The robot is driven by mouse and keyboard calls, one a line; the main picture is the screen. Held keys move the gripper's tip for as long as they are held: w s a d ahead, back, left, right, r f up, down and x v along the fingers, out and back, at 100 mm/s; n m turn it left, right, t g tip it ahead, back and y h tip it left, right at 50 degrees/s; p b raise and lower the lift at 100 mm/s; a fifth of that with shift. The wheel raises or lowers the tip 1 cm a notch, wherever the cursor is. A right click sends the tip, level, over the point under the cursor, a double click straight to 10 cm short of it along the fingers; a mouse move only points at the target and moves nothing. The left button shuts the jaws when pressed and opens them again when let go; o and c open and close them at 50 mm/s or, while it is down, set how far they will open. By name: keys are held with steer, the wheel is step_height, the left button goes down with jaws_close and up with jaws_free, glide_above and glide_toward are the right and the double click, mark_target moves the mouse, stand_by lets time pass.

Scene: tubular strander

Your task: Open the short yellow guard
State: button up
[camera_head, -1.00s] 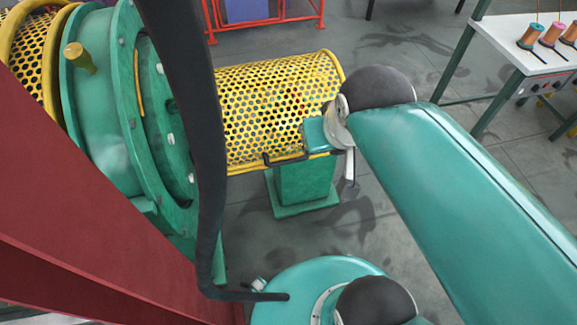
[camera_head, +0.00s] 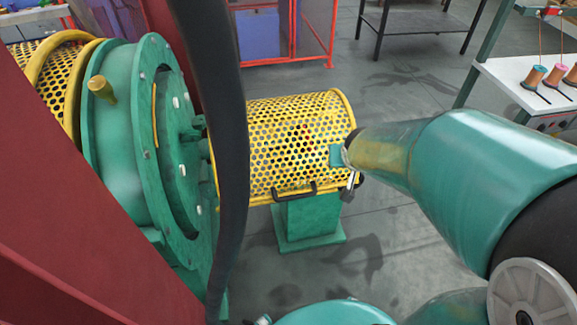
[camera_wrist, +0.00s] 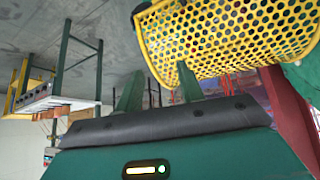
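The short yellow guard (camera_head: 285,140) is a perforated half-cylinder cover, lying closed over the machine beside the green flange. Its black bar handle (camera_head: 295,190) is on the lower front edge. In the head view my arm reaches in from the right, and its end is by the guard's right end, right of the handle; the fingers are mostly hidden there. In the wrist view my gripper (camera_wrist: 158,82) shows two green fingers spread apart with nothing between them. The guard (camera_wrist: 225,35) fills the upper right there, beyond the fingers. I cannot tell whether they touch it.
A green pedestal (camera_head: 310,220) stands under the guard. The green flanged drum (camera_head: 125,150) is to its left, with another perforated yellow guard (camera_head: 35,75) beyond. A white table (camera_head: 530,85) with spools is at right. Grey floor is open between the table and the machine.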

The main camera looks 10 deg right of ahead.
steer(key=w+d+f+m+y, duration=0.1)
steer(key=w+d+f, duration=0.15)
steer(key=f, duration=0.65)
steer(key=m+t+y, duration=0.8)
steer(key=m, duration=0.2)
glide_toward(296, 195)
steer(key=x, duration=0.6)
steer(key=f+x, duration=0.1)
steer(key=x, duration=0.3)
steer(key=shift+d, duration=0.1)
steer(key=shift+c, duration=0.5)
jaws_close()
